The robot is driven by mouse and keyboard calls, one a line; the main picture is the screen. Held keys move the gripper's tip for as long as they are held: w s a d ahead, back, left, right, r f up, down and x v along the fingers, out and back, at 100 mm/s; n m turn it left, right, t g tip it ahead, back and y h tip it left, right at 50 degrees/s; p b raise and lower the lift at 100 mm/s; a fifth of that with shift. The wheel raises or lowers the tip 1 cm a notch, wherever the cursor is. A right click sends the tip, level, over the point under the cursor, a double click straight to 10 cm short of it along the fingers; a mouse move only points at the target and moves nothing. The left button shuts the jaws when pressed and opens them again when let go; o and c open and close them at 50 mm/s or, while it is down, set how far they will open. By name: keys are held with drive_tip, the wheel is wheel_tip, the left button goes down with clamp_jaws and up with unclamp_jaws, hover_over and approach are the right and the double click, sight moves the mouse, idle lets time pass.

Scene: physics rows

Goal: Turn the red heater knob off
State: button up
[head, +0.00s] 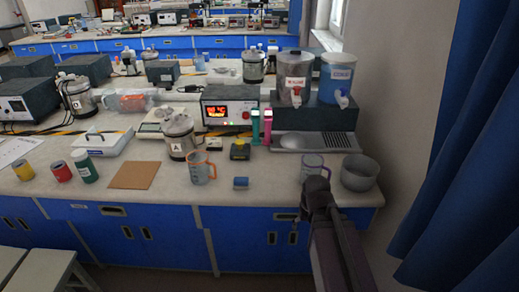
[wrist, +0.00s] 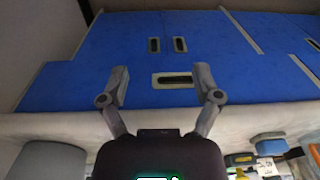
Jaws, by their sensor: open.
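A grey control box (head: 230,107) with a lit red display stands toward the back of the near bench. A small red knob-like spot (head: 246,115) shows on the right of its front; its setting is too small to read. My gripper (head: 315,184) is at the bench's front edge on the right, well to the right of and nearer than the box. In the wrist view my gripper (wrist: 161,76) is open, its two fingers wide apart with nothing between them. Blue cabinet fronts lie beyond the fingers there, and the knob cannot be made out.
A clear mug (head: 313,165) stands just behind my gripper, with a metal bowl (head: 360,173) to its right. A measuring jug (head: 200,168), a metal kettle (head: 180,137) and a small black-yellow box (head: 240,150) stand near the control box. A blue curtain (head: 445,150) hangs at right.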

wheel_tip(320, 180, down, 9)
drive_tip(key=s+d+b, duration=0.1)
drive_tip(key=b, duration=0.7)
drive_tip(key=shift+s+d+g, duration=0.25)
drive_tip(key=shift+d+g, duration=0.05)
drive_tip(key=shift+r, duration=0.15)
